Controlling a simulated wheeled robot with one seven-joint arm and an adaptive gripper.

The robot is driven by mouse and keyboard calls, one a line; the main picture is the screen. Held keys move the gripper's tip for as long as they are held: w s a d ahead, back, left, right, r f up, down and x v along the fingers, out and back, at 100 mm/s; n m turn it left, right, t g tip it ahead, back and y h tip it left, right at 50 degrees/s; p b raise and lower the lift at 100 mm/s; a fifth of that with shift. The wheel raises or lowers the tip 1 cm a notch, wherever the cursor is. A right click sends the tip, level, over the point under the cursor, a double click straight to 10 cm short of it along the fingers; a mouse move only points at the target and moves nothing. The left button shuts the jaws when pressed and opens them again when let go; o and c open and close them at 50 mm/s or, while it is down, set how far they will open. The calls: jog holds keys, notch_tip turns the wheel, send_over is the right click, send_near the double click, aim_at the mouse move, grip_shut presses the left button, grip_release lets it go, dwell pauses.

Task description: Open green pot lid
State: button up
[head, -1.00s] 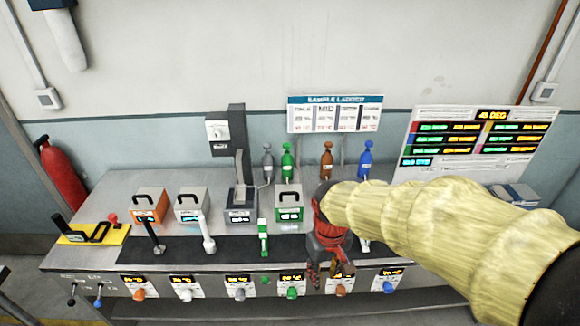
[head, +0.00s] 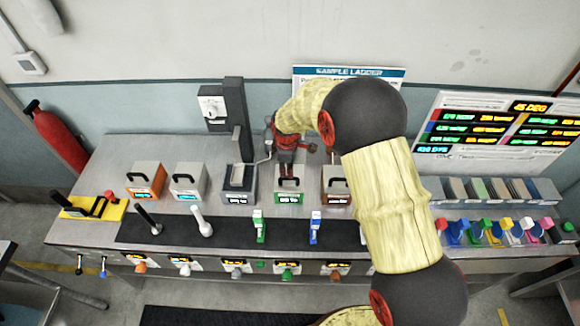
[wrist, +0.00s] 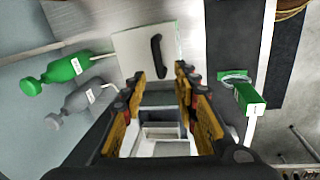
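The green pot (head: 289,198) is a grey box with a green front display, and its flat lid looks shut. My gripper (head: 288,174) is over this pot in the head view and partly covers its lid. In the wrist view the pale lid (wrist: 130,47) carries a black bar handle (wrist: 157,58). My gripper (wrist: 162,77) is open there, its yellow-and-black fingers apart with nothing between them. The handle lies just beyond the fingertips, and I cannot tell whether they touch it.
Green (wrist: 65,70) and grey (wrist: 83,97) bottles are behind. A green lever (head: 259,228) stands in front. Orange (head: 145,192) and white (head: 186,191) pots are further left, a brown-orange pot (head: 336,196) right.

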jog(key=shift+n, duration=0.8)
jog(key=shift+w+f+p, duration=0.15)
jog(key=shift+w+f, duration=0.15)
jog(key=shift+f, duration=0.95)
jog(key=shift+w+f+p, duration=0.1)
jog(key=shift+w+f, duration=0.15)
jog(key=shift+f, duration=1.05)
jog(key=shift+w+f+p, duration=0.15)
jog(key=shift+w+f, duration=0.15)
jog(key=shift+f, duration=0.95)
jog(key=shift+a, duration=0.1)
jog(key=c, duration=0.3)
jog(key=c, duration=0.4)
grip_shut()
